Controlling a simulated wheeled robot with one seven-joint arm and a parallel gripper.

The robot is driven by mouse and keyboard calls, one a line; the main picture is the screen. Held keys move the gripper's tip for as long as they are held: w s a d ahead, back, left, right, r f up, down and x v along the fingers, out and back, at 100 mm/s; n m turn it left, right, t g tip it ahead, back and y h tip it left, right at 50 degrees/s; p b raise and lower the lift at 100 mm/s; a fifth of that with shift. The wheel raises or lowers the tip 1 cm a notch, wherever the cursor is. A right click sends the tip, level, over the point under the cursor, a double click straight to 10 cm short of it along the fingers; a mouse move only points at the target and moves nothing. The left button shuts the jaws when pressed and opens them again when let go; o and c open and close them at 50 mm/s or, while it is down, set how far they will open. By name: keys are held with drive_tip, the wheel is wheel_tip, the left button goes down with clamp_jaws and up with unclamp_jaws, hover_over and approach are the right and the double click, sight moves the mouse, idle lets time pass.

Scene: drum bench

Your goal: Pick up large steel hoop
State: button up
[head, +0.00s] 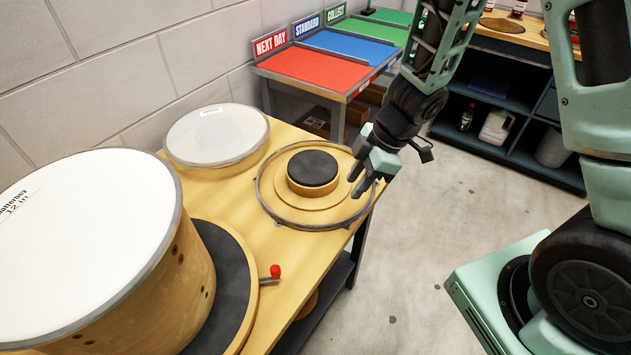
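The large steel hoop (300,227) is a thin grey ring. It lies flat on the wooden bench around a round wooden stand with a dark padded top (313,169). My gripper (362,184) is over the right side of the hoop, near the bench's right edge, with its fingers pointing down. The fingers look spread apart, with nothing held between them. Part of the hoop's right side is hidden behind the fingers, and I cannot tell whether they touch it.
A large drum shell with a white head (80,235) fills the left front, on a dark turntable with a red-knobbed lever (275,271). A white drum head (216,133) lies at the back left. A rack with red, blue and green trays (318,68) stands behind.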

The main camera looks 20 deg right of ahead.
drive_tip(key=b, duration=0.4)
hover_over(324, 224)
drive_tip(key=s+d, duration=0.1)
drive_tip(key=d, duration=0.2)
wheel_tip(324, 224, down, 9)
drive_tip(key=shift+s+a+f, duration=0.1)
drive_tip(key=shift+a, duration=0.05)
drive_tip(key=shift+w+b+x, duration=0.15)
drive_tip(key=shift+b+x, duration=0.3)
drive_tip(key=shift+x, duration=0.95)
drive_tip(key=shift+w+b+x, duration=0.1)
drive_tip(key=shift+b+x, duration=0.35)
drive_tip(key=shift+x, duration=1)
drive_tip(key=shift+a, duration=0.1)
clamp_jaws()
